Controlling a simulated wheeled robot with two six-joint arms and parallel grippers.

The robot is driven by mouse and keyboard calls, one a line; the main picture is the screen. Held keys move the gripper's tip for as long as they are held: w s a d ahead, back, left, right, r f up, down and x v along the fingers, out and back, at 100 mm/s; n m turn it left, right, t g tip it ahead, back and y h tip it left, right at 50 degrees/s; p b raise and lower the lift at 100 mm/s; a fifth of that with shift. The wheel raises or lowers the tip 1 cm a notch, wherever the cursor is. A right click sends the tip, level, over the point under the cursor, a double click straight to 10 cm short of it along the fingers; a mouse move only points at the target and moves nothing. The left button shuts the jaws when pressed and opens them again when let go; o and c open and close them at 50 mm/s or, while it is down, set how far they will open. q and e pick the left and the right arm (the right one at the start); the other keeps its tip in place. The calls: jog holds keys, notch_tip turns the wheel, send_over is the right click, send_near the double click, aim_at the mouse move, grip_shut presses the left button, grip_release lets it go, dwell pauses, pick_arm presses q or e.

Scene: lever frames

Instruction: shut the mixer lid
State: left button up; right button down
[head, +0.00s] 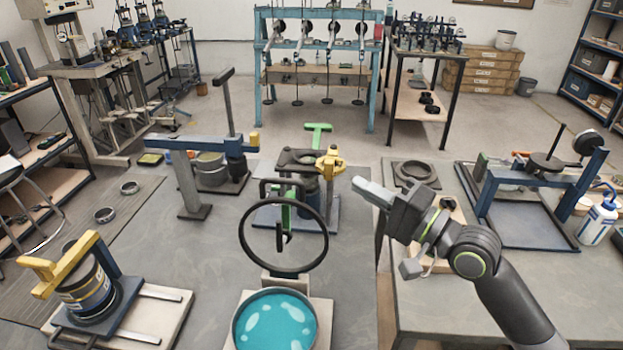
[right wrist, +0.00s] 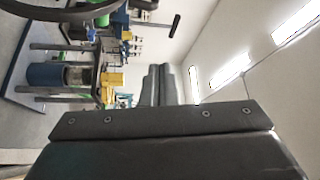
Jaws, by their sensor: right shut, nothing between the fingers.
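The mixer is a round bowl (head: 240,330) of teal liquid on a pale base at the bottom middle of the head view. Its lid looks like the dark ring (head: 325,248), standing raised nearly upright behind the bowl, with a dark handle loop at its top. Part of a dark ring (right wrist: 70,14) also shows at the top left of the right wrist view. My right gripper (head: 362,186) is shut and empty, to the right of the ring and apart from it. Its fingers (right wrist: 165,84) show in the right wrist view. My left gripper is not in view.
A stand with a yellow clamp (head: 330,164) and green T-handle (head: 318,128) is behind the ring. A yellow-handled press (head: 95,285) stands at left. A blue-framed device (head: 545,190) and a white bottle (head: 598,222) are on the right table. The bench between press and bowl is clear.

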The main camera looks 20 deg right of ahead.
jog(key=w+a+p, duration=0.3)
jog(key=w+a, duration=0.1)
jog(key=a, duration=0.4)
jog(key=shift+w, duration=0.3)
jog(key=shift+r, duration=0.1)
